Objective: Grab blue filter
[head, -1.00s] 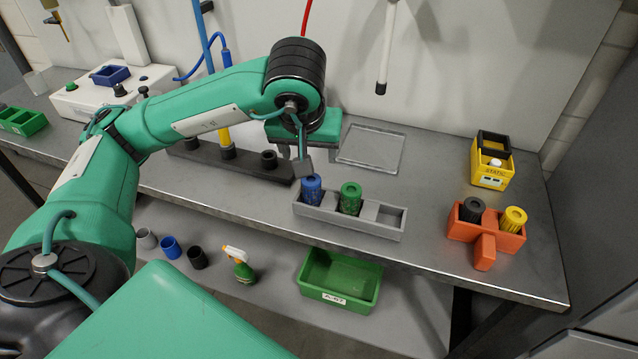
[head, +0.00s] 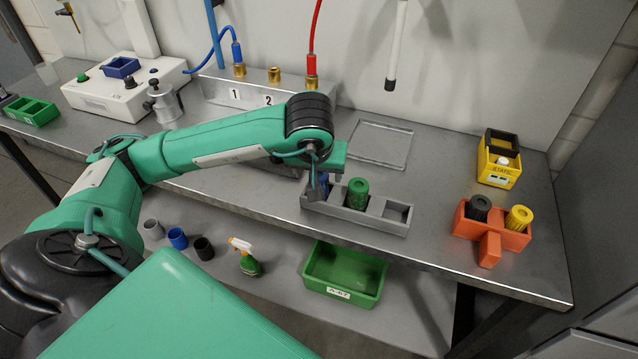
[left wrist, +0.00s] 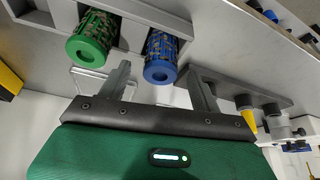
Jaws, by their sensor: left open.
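The blue filter (left wrist: 163,50) shows in the left wrist view with its round open end towards the camera, between the two spread fingers. In the head view it stands in the left slot of a grey holder (head: 363,222), mostly hidden behind my gripper. My left gripper (left wrist: 158,72) is open, one finger on each side of the blue filter, with no clear contact. In the head view the left gripper (head: 318,186) is low at the holder's left end. My right gripper is not in view.
A green filter (head: 356,193) stands in the slot beside the blue one. A red-orange holder (head: 490,246) with a black and a yellow filter is at the right, by a yellow static box (head: 497,166). A green bin (head: 345,275) is on the lower shelf.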

